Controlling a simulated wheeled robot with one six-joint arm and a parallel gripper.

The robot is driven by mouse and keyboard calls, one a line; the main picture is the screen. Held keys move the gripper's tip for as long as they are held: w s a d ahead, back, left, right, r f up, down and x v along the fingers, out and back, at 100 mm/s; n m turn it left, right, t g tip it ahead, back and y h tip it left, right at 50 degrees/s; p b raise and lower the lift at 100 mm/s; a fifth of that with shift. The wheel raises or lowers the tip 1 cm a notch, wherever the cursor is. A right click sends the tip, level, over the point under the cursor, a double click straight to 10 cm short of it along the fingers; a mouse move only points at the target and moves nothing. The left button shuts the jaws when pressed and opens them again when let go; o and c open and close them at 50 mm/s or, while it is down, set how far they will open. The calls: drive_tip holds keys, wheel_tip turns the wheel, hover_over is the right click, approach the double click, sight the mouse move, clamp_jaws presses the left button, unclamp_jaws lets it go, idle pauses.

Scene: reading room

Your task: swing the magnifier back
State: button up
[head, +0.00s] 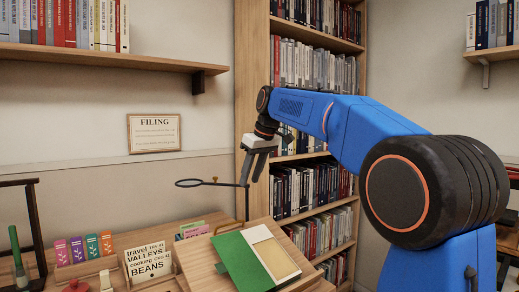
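The magnifier (190,183) is a dark round ring on a thin horizontal arm, carried by a thin upright post (248,206) at the back of the desk. Its ring points left, out over the desk and clear of the book. My gripper (250,181) points down, with its grey fingers apart and nothing seen between them. The fingertips are close to the right end of the magnifier's arm, near the top of the post. I cannot tell whether they touch it.
Coloured tabs (92,247), lettered cards (148,264) and a dark frame (34,225) stand to the left. A bookcase (250,100) rises behind my gripper. A filing sign (154,133) hangs on the wall.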

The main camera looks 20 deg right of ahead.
drive_tip(key=v, duration=1)
drive_tip(key=shift+r, duration=0.1)
